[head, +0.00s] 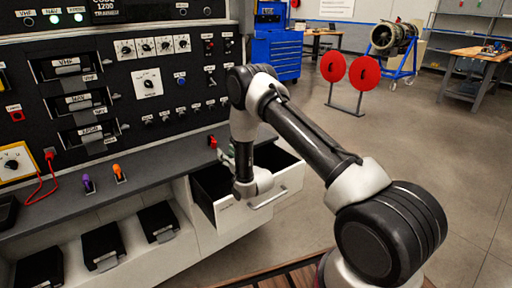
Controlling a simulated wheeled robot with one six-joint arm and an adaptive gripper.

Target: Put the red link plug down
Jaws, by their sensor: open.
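A small red plug (213,141), which looks like the red link plug, is upright at the right end of the grey counter (150,160). My gripper (224,155) is open just right of and below it in the picture, partly hidden by my wrist. I cannot tell whether a finger still touches the plug. A purple plug (88,183) and an orange plug (119,173) stand further left on the counter. Another red plug with a red cable (49,155) is at the panel's left side.
An open white drawer (285,187) juts out below my gripper. The black instrument panel (150,85) rises behind the counter. Black trays (103,246) sit in the shelf below. Red discs on a stand (364,73), a blue tool cabinet (277,54) and a workbench (480,57) are further back.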

